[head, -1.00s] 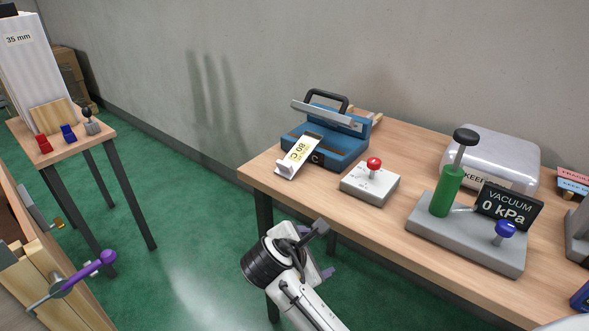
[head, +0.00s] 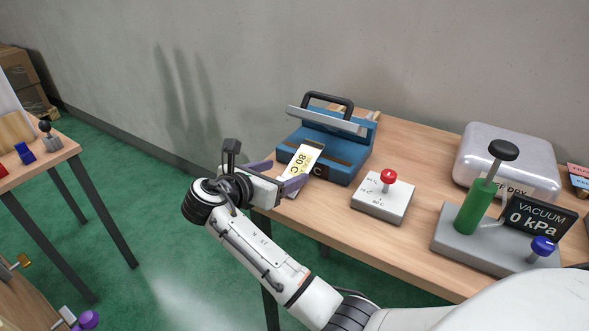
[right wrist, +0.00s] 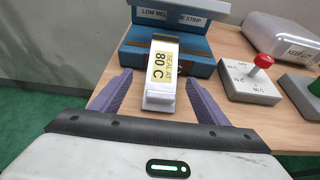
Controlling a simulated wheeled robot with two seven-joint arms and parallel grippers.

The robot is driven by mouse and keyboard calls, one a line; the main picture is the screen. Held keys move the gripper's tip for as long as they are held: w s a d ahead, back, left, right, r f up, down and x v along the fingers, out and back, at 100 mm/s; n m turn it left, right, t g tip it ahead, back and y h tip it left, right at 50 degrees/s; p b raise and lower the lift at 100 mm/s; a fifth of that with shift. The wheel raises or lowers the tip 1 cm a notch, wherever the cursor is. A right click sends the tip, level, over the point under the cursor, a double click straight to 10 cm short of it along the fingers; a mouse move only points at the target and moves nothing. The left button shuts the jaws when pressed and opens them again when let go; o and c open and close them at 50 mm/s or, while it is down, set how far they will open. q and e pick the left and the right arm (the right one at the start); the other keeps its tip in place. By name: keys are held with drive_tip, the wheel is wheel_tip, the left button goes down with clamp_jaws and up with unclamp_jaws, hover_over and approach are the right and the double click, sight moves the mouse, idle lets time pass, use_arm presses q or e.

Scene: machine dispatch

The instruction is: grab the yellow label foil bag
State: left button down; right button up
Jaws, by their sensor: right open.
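The foil bag is a white pouch with a yellow label (head: 304,157) reading 80 C. It lies at the front of a blue sealer (head: 330,147), its near end toward the table's front edge. The right wrist view shows the bag (right wrist: 162,72) straight ahead, between the purple fingers. My right gripper (head: 277,176) is open at the bag's near end, one finger on each side. My left gripper is not in view.
A grey block with a red knob (head: 384,198) stands right of the sealer. Further right are a vacuum pump with a green cylinder (head: 476,205) and a silver case (head: 506,158). Another wooden table (head: 58,150) stands at the left. Wall rises behind.

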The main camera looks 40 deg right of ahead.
sight(298, 170)
drive_tip(key=x, duration=0.5)
drive_tip(key=shift+s+d+f, duration=0.1)
drive_tip(key=shift+d+f, duration=0.25)
drive_tip(key=c, duration=1.1)
